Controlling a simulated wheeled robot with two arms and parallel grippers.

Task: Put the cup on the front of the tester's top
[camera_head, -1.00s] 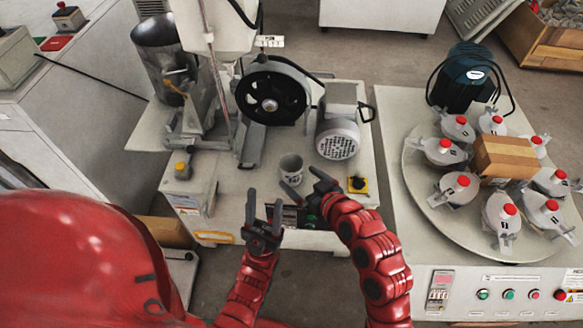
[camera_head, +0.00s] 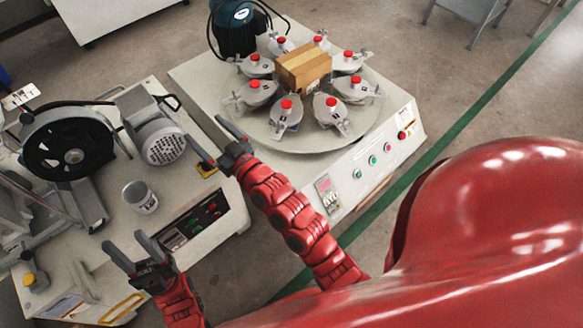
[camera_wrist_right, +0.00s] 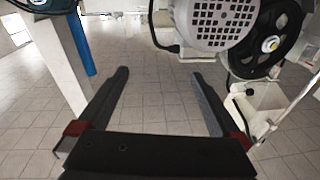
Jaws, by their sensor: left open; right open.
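The cup (camera_head: 140,197), a small grey-white cylinder with a dark mark, stands upright on the front part of the tester's top (camera_head: 118,226), in front of the black wheel. My left gripper (camera_head: 134,252) is open and empty, a little in front of the cup and apart from it. My right gripper (camera_head: 217,146) is open and empty, right of the cup near the tester's right edge. In the right wrist view its open fingers (camera_wrist_right: 158,82) have only floor between them. The cup does not show in that view.
The black wheel (camera_head: 68,148) and grey motor (camera_head: 160,142) stand behind the cup; the motor also shows in the right wrist view (camera_wrist_right: 215,22). A control panel (camera_head: 190,225) is on the tester's front. Right is a table with a round plate (camera_head: 262,128) of several red-knobbed pots.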

